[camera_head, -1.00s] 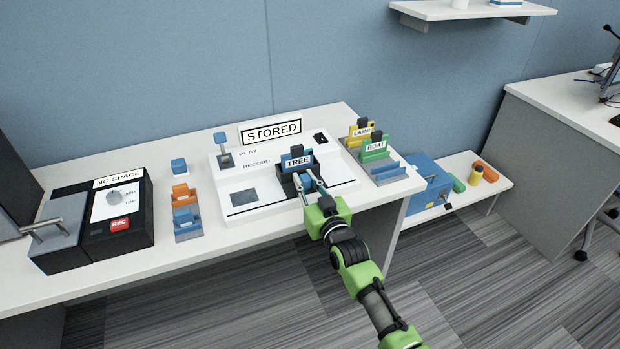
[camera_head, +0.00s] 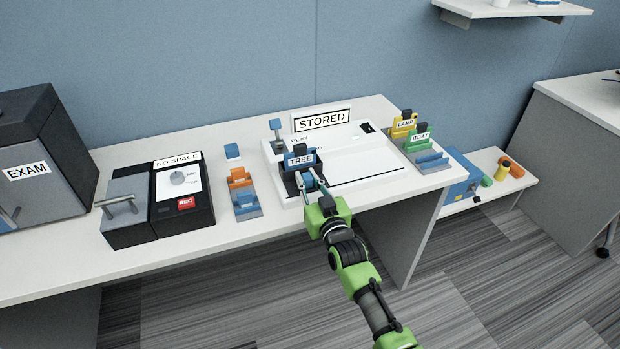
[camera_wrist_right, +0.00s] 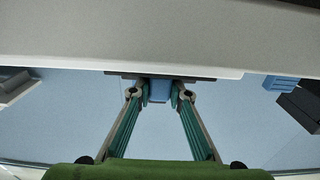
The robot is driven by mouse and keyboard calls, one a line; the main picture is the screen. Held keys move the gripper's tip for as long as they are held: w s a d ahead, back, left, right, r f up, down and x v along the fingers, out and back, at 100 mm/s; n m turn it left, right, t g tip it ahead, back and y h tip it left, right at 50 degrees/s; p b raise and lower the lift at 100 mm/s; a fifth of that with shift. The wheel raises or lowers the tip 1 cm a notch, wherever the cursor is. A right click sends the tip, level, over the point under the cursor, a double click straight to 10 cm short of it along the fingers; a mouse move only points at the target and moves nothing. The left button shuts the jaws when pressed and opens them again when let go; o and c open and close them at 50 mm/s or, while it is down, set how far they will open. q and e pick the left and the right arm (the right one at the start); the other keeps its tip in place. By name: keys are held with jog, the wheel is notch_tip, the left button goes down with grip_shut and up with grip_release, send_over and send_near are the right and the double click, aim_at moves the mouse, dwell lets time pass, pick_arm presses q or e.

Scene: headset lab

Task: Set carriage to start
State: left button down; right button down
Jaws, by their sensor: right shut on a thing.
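The carriage (camera_head: 288,184) is a dark block at the left end of the white machine (camera_head: 372,172). A blue card labelled TREE (camera_head: 301,160) stands upright in it. My right gripper (camera_head: 310,181) is at the carriage's front, shut on its handle. In the right wrist view a blue piece (camera_wrist_right: 160,90) shows between the fingertips. The carriage hides part of the machine's left side and printed words. A sign on the machine reads STORED (camera_head: 323,118). My left gripper is not in view.
A blue-topped lever (camera_head: 276,128) stands just behind the carriage. Left are a card holder (camera_head: 243,202), a NO SPACE box (camera_head: 182,200) and an EXAM box (camera_head: 40,160). Right are LAMP (camera_head: 404,124) and BOAT (camera_head: 420,139) cards. The machine's right side is clear.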

jog(key=shift+s+a, duration=0.1)
jog(key=shift+a, duration=0.15)
jog(key=c, duration=1.9)
grip_release()
jog(key=v, duration=1.2)
